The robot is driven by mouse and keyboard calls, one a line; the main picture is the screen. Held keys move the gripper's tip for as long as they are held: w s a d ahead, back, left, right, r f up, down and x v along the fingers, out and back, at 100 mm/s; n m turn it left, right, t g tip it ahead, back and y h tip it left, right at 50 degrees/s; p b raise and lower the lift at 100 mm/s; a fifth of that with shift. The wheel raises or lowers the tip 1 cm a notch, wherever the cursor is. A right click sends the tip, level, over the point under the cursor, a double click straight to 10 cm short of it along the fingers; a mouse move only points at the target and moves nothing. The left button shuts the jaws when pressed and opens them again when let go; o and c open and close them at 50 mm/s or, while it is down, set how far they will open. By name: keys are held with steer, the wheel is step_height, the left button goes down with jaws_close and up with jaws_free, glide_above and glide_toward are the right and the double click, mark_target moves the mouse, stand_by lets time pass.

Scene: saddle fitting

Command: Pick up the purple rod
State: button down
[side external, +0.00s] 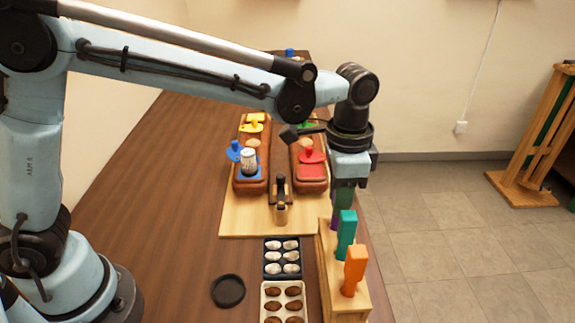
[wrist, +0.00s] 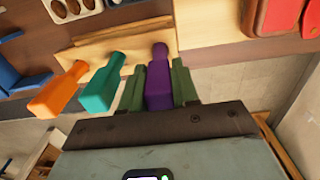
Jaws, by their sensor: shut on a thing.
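The purple rod (wrist: 158,84) is between the two green fingers of my gripper (wrist: 157,88) in the wrist view, and they are shut on it. In the side view my gripper (side external: 344,200) points down over the far end of the wooden rack (side external: 327,262). Only a sliver of the purple rod (side external: 334,222) shows there, below the fingers. I cannot tell whether its lower end is still in the rack. A teal rod (side external: 346,236) and an orange rod (side external: 354,270) stand upright in the rack, nearer the camera.
Left of the rack are a dark tray (side external: 282,258) of white pieces, a white tray (side external: 283,302) of brown pieces and a round black dish (side external: 228,291). Behind, brown padded blocks (side external: 250,178) with coloured parts sit on a wooden board (side external: 236,220). The table's right edge is close to the rack.

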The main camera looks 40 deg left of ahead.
steer(key=shift+r, duration=4.65)
steer(key=c, duration=1.6)
jaws_free()
steer(key=shift+c, duration=0.6)
